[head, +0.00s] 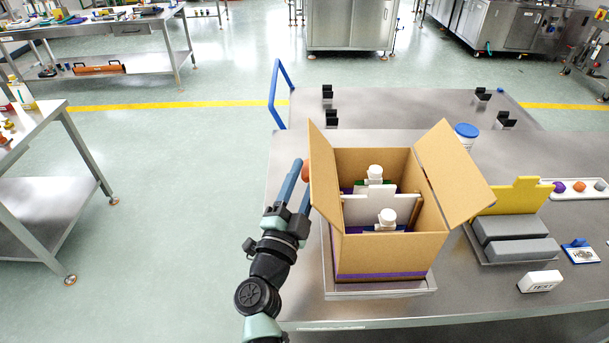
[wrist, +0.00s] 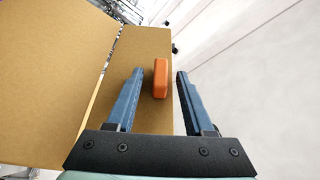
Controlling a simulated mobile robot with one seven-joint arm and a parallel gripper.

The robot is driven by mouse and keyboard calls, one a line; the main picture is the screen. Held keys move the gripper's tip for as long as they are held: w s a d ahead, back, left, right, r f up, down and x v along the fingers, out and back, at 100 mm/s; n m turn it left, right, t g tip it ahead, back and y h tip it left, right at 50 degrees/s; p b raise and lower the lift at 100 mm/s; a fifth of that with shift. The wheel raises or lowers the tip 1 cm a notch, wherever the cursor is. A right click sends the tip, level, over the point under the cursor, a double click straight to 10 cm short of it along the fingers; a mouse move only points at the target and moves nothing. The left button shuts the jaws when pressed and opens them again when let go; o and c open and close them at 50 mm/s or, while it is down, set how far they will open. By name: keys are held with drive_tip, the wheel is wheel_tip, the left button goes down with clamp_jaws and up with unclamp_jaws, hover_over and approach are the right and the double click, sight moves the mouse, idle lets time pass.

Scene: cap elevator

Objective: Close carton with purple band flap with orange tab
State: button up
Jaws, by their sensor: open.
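The brown carton (head: 390,252) with a purple band low on its side stands on a metal tray on the table. Its left flap (head: 324,177) stands up nearly vertical and its right flap (head: 455,173) leans outward. White-capped bottles (head: 375,173) and a white divider are inside. The orange tab (head: 305,171) is on the left flap's outer side; in the wrist view the tab (wrist: 161,78) shows on the brown flap (wrist: 145,55). My gripper (head: 297,182) is left of that flap. Its fingers (wrist: 157,88) are open, with the tab seen between their tips; contact cannot be told.
The tray rim (head: 380,291) shows under the carton. To the right are a yellow panel with grey blocks (head: 515,236), a white box (head: 540,281) and a blue-lidded jar (head: 466,135). A blue cart handle (head: 277,90) rises behind. The floor left of the table is clear.

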drive_tip(key=shift+w+d+r, duration=0.1)
drive_tip(key=shift+w, duration=0.3)
clamp_jaws()
idle(1.3)
